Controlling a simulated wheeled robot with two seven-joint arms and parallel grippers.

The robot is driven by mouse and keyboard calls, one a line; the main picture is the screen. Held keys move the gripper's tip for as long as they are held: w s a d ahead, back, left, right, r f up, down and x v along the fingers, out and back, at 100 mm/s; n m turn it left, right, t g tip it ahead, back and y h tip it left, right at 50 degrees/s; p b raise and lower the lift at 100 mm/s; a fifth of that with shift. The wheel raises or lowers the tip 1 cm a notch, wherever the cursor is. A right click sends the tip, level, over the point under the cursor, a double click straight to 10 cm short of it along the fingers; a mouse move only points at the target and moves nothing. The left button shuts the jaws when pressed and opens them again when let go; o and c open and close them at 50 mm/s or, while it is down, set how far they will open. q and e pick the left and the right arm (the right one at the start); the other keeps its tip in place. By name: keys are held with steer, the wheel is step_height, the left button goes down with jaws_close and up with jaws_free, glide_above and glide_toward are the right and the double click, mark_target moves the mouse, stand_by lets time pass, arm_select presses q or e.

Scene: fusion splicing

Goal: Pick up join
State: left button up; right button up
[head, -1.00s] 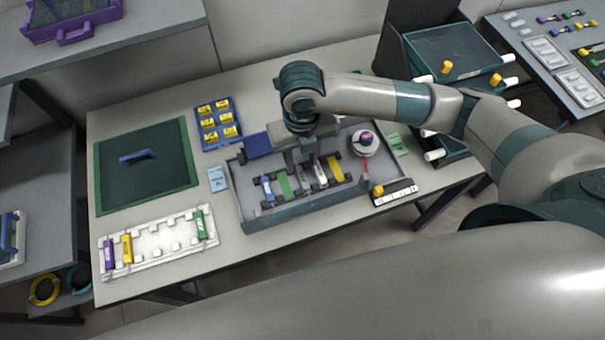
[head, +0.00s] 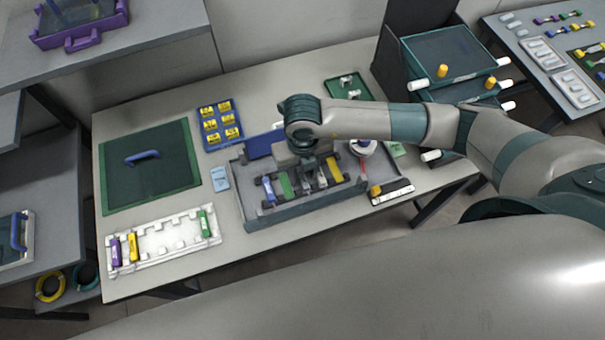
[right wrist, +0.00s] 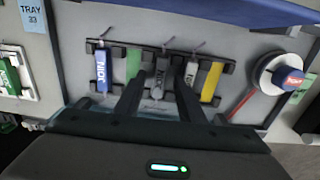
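A dark rack (head: 347,178) in the grey tray holds a row of coloured bars. In the right wrist view they are a blue bar marked NICK (right wrist: 102,70), a green bar (right wrist: 133,64), a grey bar (right wrist: 161,70), a pale bar (right wrist: 190,74) and a yellow bar (right wrist: 211,82). No label reading "join" is legible; the grey bar's marking is too small to read. My right gripper (head: 308,172) is down over the middle of the rack. In the right wrist view its fingers (right wrist: 159,92) stand apart on either side of the grey bar. My left gripper is out of view.
A white rack (head: 165,243) with purple, yellow and green bars stands front left. A green mat (head: 115,190), a blue box of yellow labels (head: 219,122) and a white spool (head: 363,148) lie around the tray. Stacked drawers (head: 450,55) stand at right.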

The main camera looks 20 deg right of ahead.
mark_target(302, 177)
steer(key=shift+f, duration=0.2)
stand_by(0.3)
jaws_close()
steer(key=shift+r, duration=0.1)
steer(key=shift+w+r+b, duration=0.1)
steer(key=shift+r+b, duration=0.35)
steer(key=shift+r, duration=0.05)
step_height(302, 177, up, 2)
steer(key=shift+r+b, duration=0.1)
steer(key=shift+b, duration=0.55)
steer(key=s+d+r+b, duration=0.4)
steer(key=d+r, duration=0.3)
steer(key=d, duration=0.3)
steer(key=shift+s+r, duration=0.35)
steer(key=shift+s, duration=0.55)
